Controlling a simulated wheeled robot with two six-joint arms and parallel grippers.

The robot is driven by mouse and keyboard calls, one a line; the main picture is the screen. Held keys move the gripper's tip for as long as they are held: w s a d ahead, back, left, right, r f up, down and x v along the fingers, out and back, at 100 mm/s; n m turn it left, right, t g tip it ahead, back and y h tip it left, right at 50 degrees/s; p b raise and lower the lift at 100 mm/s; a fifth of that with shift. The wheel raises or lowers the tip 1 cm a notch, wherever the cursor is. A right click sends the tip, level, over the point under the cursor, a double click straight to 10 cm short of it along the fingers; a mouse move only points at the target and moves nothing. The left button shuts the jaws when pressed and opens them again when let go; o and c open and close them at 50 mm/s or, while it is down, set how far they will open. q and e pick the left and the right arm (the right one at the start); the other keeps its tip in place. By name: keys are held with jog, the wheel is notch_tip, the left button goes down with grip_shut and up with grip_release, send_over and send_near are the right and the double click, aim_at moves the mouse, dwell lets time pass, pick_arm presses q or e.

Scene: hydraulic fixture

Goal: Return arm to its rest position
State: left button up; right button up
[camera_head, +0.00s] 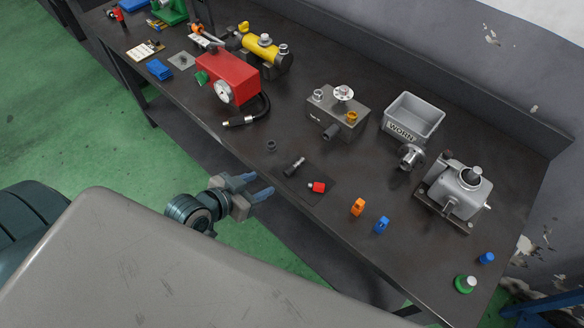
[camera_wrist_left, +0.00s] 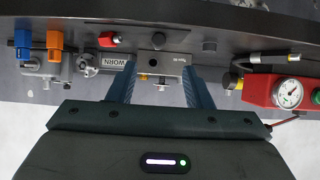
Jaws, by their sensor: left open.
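My left gripper (camera_head: 262,184) is at the front edge of the dark workbench (camera_head: 335,225) in the head view. Its two blue-grey fingers are apart, with nothing between them. In the left wrist view the fingers (camera_wrist_left: 158,72) are also spread, and the grey valve block (camera_wrist_left: 158,66) appears beyond the gap between them. The gripper is apart from the black fitting (camera_head: 294,165) and the red-capped part (camera_head: 317,187), which lie on a dark mat on the bench. My right gripper is not in view.
A red pump box with gauge (camera_head: 228,80), a grey valve block (camera_head: 337,113), a grey WORN bin (camera_head: 413,118) and a grey pump (camera_head: 458,190) stand farther back. Orange (camera_head: 358,207) and blue (camera_head: 382,225) pieces stand near the front edge. Green floor (camera_head: 165,150) is clear in front.

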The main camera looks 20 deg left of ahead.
pick_arm(q)
jog(key=shift+s+r, duration=0.15)
dwell(0.3)
jog(key=s+a+f+n+g+y+b, duration=0.1)
jog(key=s+a+f, duration=0.15)
jog(key=f, duration=0.85)
jog(key=s+a+f+n+g+y, duration=0.15)
jog(key=a+f, duration=0.25)
jog(key=f, duration=0.8)
jog(key=s+a+f+n+g+y+b, duration=0.1)
jog(key=a+f+g+y, duration=0.15)
jog(key=f, duration=0.85)
jog(key=s+d+f+g+b, duration=0.1)
jog(key=s+f+g, duration=0.4)
jog(key=s+f, duration=1.8)
jog(key=s, duration=0.2)
jog(key=shift+s+d+f+b, duration=0.15)
jog(key=shift+s+d+b, duration=0.15)
jog(key=shift+d, duration=0.1)
